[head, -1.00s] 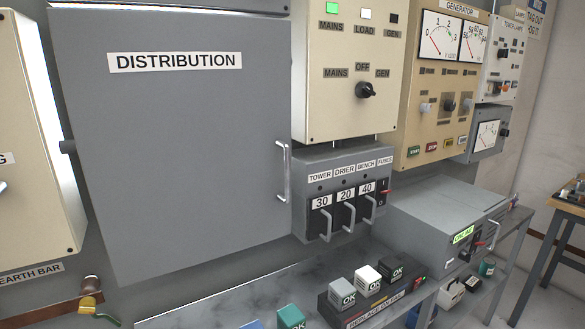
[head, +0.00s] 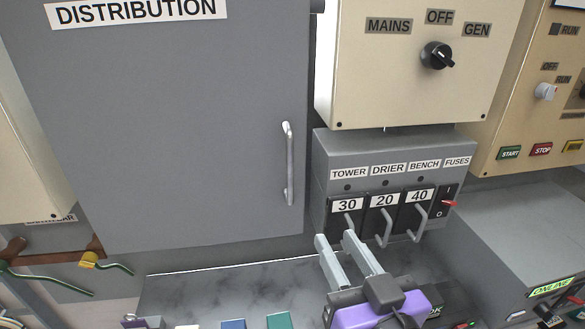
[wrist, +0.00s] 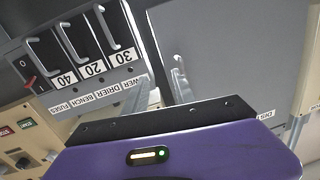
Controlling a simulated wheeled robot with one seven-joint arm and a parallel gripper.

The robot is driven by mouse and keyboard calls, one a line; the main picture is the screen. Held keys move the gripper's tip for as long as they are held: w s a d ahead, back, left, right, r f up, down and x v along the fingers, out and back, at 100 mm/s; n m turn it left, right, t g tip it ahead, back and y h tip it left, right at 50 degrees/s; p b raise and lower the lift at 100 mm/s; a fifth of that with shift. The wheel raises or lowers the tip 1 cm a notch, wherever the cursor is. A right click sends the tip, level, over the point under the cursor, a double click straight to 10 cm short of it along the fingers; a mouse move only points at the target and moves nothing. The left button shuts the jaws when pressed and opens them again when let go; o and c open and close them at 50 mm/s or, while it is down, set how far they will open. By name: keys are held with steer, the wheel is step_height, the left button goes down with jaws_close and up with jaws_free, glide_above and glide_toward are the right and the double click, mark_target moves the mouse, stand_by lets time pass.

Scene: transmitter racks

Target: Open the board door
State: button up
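The board door (head: 190,130) is a large grey panel labelled DISTRIBUTION. It looks closed. Its silver vertical bar handle (head: 289,163) is near its right edge. In the wrist view, which is upside down, the door (wrist: 235,55) fills the right side and the handle (wrist: 180,80) shows just beyond my gripper's dark edge. In the head view my gripper (head: 335,238) has two grey fingers pointing up with a gap between them. It is empty, below and right of the handle, in front of the fuse box, and not touching the handle.
Right of the door are the fuse box (head: 335,160) with protruding fuse handles and a cream switch panel (head: 365,75) with a black knob. A grey ONLINE cabinet (head: 520,235) stands further right. Below is a marbled bench top (head: 215,285) with small coloured blocks.

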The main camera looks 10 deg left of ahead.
steer(key=n+y, duration=0.2)
glide_toward(292, 157)
steer(key=x, duration=0.3)
steer(key=shift+g, duration=0.3)
steer(key=shift+p+x, duration=0.9)
steer(key=shift+x, duration=2.9)
steer(key=shift+r, duration=0.15)
jaws_close()
